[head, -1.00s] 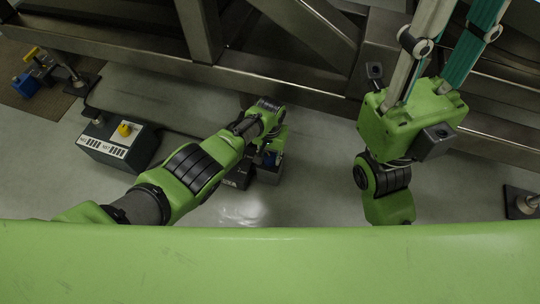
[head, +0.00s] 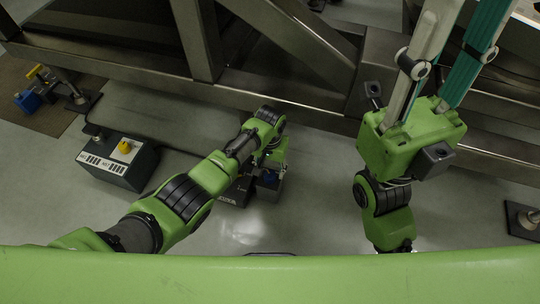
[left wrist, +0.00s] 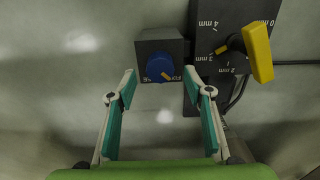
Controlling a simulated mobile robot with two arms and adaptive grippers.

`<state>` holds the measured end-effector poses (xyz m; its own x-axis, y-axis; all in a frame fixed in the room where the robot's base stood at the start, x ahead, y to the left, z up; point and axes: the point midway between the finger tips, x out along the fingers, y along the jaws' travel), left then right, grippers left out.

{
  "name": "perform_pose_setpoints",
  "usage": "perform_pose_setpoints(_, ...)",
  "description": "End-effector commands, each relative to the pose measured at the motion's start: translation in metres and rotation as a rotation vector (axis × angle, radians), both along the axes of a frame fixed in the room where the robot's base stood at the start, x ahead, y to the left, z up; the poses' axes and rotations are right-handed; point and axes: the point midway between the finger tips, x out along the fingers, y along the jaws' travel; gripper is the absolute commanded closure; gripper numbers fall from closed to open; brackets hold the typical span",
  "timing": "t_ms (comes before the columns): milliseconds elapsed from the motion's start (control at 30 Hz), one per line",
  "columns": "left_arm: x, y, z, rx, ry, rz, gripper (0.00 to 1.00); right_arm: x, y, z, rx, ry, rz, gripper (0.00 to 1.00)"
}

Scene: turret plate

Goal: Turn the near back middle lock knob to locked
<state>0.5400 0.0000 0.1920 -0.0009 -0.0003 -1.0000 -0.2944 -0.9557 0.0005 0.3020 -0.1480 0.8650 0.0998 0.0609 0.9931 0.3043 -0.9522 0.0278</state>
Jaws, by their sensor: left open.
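A blue lock knob (left wrist: 160,67) sits on a small dark box (left wrist: 159,46) in the left wrist view. In the head view the blue knob (head: 269,176) shows just below my left gripper (head: 274,160), which my arm partly hides. My right gripper (head: 459,45) is raised at the upper right, its fingers apart and their tips outside the frame.
A yellow lever (left wrist: 258,53) stands beside the knob box on a dark plate with a millimetre scale (left wrist: 212,40). Another box with a yellow knob (head: 125,147) stands at left. Metal beams (head: 290,90) run behind. Grey surface (head: 320,200) between the arms is clear.

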Motion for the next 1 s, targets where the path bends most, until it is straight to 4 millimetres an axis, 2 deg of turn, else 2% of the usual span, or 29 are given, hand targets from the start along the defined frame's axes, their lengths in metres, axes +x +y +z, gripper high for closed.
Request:
perform_pose_setpoints(300,0.001,-0.001,0.052,-0.003,-0.003,0.0,0.53,0.0,0.0,0.0,0.0,0.001,0.0,0.68)
perform_pose_setpoints(500,0.0,-0.001,0.077,-0.002,-0.002,0.0,0.53,0.0,0.0,0.0,0.0,0.001,0.0,0.68)
perform_pose_setpoints(700,0.0,0.0,0.085,0.0,-0.001,0.001,0.53,0.0,0.0,0.0,0.0,0.001,0.0,0.68)
perform_pose_setpoints(1000,0.0,0.0,0.085,-0.001,-0.001,0.0,0.53,0.0,0.0,0.0,0.0,0.001,0.0,0.68)
